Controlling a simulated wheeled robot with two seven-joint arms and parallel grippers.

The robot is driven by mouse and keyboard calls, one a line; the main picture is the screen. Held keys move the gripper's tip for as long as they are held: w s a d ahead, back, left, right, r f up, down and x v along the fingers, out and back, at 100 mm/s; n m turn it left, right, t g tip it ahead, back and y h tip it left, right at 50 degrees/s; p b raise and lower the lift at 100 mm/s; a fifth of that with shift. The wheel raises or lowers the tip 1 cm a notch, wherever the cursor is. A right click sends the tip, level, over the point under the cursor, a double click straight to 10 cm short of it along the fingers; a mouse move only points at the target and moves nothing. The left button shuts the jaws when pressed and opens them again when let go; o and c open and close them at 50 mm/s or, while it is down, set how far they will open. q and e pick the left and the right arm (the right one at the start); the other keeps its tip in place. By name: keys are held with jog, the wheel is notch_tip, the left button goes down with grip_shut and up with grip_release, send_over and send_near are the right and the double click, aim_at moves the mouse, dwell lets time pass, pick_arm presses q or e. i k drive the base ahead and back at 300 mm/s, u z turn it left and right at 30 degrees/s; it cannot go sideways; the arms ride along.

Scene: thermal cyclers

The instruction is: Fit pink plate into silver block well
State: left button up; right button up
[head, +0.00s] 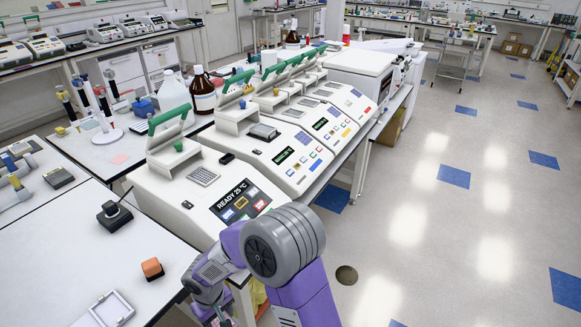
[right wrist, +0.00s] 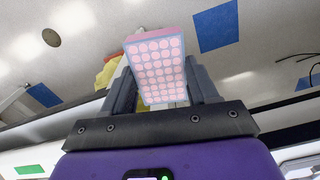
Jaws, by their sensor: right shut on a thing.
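The pink plate (right wrist: 158,68) has a grid of round wells and a pale blue edge; it shows in the right wrist view. My right gripper (right wrist: 160,75) is shut on it, one dark finger on each side. In the head view the right arm hangs low at the front, and the plate is not clearly seen there. The nearest thermal cycler (head: 215,205) has its green-handled lid (head: 168,133) raised and its screen reads READY 25 °C. Its silver block well (head: 203,176) is exposed and looks empty. The gripper is in front of and below this block in the picture. My left gripper is not in view.
More cyclers (head: 290,150) stand in a row behind, lids up. An orange-brown block (head: 152,268), a pale square frame (head: 112,308) and a black device (head: 114,215) sit on the left bench. Brown and white bottles stand behind the cyclers. Open floor lies to the right.

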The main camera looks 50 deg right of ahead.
aim_at(263, 129)
jog(key=z, duration=1.4)
